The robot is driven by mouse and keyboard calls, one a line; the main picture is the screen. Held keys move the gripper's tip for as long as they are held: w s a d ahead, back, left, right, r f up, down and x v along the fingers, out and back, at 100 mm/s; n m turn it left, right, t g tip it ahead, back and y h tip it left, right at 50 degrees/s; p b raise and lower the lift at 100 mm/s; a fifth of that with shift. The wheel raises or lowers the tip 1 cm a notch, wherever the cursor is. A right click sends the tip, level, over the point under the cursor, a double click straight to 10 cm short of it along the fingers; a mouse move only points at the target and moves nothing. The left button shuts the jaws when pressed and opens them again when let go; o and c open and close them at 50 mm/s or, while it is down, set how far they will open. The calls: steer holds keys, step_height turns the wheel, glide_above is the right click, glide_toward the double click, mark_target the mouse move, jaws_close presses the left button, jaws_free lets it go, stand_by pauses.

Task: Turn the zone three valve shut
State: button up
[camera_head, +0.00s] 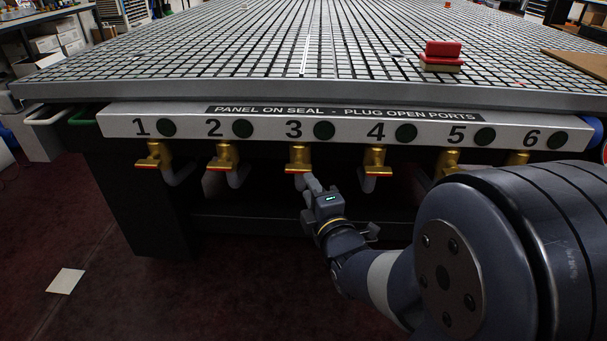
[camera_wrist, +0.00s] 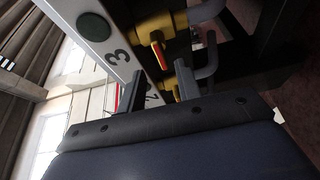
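The zone three valve (camera_head: 298,154) is a brass body under the number 3 on the panel, with a red-edged lever (camera_head: 298,173) lying crosswise, along the panel. In the wrist view its yellow body (camera_wrist: 152,24) and red lever (camera_wrist: 158,54) are ahead of the fingers. My gripper (camera_head: 310,184) is just below and slightly right of this lever in the head view. In the wrist view my gripper (camera_wrist: 158,88) has two dark fingers spread apart with nothing held between them. I cannot tell if a finger touches the lever.
Neighbouring valves two (camera_head: 223,155) and four (camera_head: 377,157) hang close on either side, with grey pipes. The numbered panel (camera_head: 260,130) and gridded table (camera_head: 200,65) are above. A red block (camera_head: 443,49) lies on top. The floor in front at left is mostly clear.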

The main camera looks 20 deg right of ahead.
mark_target(300, 173)
steer(key=shift+s+d, duration=0.1)
steer(key=shift+s, duration=1.25)
steer(key=shift+w, duration=0.1)
steer(key=w, duration=0.3)
steer(key=w+b, duration=0.1)
steer(key=w, duration=0.2)
steer(key=w+a, duration=0.1)
steer(key=w, duration=0.3)
steer(key=shift+b, duration=0.4)
steer(key=shift+w, duration=0.35)
steer(key=shift+r, duration=0.1)
steer(key=shift+s, duration=0.1)
